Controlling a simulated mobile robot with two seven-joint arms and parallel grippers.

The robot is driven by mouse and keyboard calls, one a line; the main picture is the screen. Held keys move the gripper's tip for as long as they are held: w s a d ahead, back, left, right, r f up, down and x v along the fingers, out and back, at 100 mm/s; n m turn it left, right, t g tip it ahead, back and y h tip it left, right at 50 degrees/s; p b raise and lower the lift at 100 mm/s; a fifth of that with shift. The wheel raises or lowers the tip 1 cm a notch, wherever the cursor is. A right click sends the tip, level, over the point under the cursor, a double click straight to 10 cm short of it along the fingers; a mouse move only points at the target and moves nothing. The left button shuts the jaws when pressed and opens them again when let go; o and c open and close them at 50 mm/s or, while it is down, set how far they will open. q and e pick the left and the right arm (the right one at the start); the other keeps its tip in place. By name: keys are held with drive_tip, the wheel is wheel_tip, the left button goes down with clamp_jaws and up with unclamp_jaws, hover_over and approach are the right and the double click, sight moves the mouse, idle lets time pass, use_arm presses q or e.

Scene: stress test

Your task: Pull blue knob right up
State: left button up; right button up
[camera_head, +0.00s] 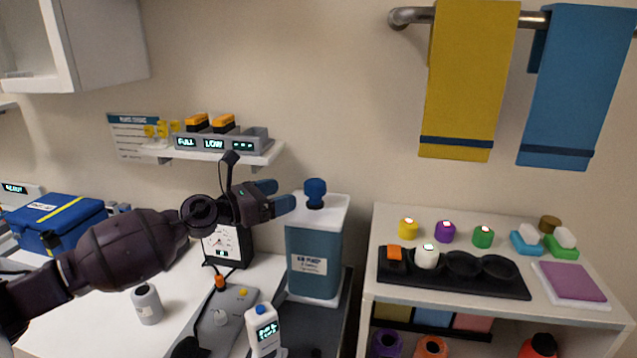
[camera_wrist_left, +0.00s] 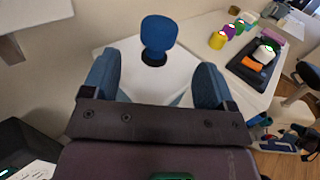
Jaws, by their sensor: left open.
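The blue knob (camera_head: 315,190) stands upright on the white top of a teal container (camera_head: 314,258) in the middle of the head view. In the left wrist view the knob (camera_wrist_left: 159,36) has a rounded head and a narrower neck over a dark ring. My left gripper (camera_head: 290,195) comes in from the left at about knob height. Its blue-tipped fingers (camera_wrist_left: 156,80) are open and point at the knob, which is beyond the fingertips and between their lines. Nothing is between the fingers. My right gripper is not in view.
A shelf with a grey charger (camera_head: 222,142) is above and behind my left arm. A black dial box (camera_head: 228,244) stands behind the arm. At right, a white table (camera_head: 385,225) holds a black tray (camera_head: 450,279) and several coloured items. Towels (camera_head: 470,80) hang above.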

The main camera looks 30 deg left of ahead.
sight(305, 187)
use_arm(q)
drive_tip(key=p+x, duration=0.2)
drive_tip(key=x, duration=0.6)
drive_tip(key=shift+w+d+r, duration=0.1)
drive_tip(key=shift+w+d, duration=0.35)
drive_tip(key=shift+w, duration=0.25)
